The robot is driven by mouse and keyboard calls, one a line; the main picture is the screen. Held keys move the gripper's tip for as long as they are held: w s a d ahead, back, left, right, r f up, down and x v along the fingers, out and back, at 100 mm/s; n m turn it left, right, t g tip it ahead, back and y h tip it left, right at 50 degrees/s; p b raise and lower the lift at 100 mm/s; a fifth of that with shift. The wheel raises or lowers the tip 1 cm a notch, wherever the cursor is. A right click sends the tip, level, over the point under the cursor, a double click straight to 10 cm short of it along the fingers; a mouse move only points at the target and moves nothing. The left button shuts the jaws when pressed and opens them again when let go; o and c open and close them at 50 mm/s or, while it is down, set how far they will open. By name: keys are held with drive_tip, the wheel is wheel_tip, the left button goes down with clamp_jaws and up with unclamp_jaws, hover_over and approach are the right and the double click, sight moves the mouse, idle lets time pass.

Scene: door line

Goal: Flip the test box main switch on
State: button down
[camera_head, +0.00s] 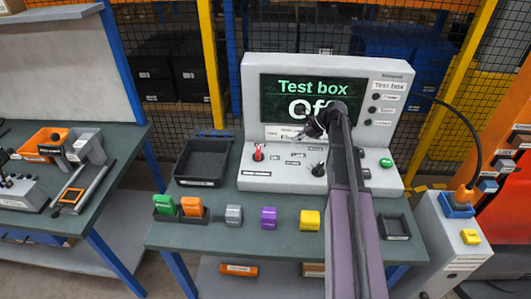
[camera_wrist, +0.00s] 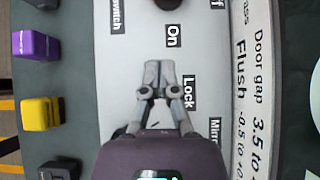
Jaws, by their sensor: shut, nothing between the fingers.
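The test box (camera_head: 250,95) stands at the back of the table; its screen (camera_head: 318,100) reads "Test box" and "Off". A red-handled switch (camera_head: 258,152) stands upright on the left of its sloped panel. In the wrist view a dark round part (camera_wrist: 167,3), cut by the top edge, sits near the "On" label (camera_wrist: 172,36); I cannot tell surely that it is the switch's base. My gripper (camera_wrist: 158,66) is shut and empty over the panel, its tips near the "On" label. In the head view my gripper (camera_head: 304,134) is right of the red switch, apart from it.
A black knob (camera_head: 318,169) and a green button (camera_head: 386,162) are also on the panel. An empty black tray (camera_head: 203,160) stands left of the box. Purple (camera_head: 268,217) and yellow (camera_head: 309,220) blocks stand along the table's front. My arm covers part of the panel's right.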

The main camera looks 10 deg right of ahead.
sight(258, 154)
drive_tip(key=shift+f, duration=0.1)
idle(0.3)
drive_tip(key=b+x, duration=0.7)
drive_tip(key=x, duration=0.3)
drive_tip(key=shift+f, duration=0.15)
drive_tip(key=a, duration=0.1)
drive_tip(key=w+a, duration=0.1)
drive_tip(key=a, duration=0.1)
drive_tip(key=shift+r, duration=0.2)
drive_tip(key=shift+w+a, duration=0.1)
drive_tip(key=shift+a, duration=0.35)
drive_tip(key=shift+d, duration=0.15)
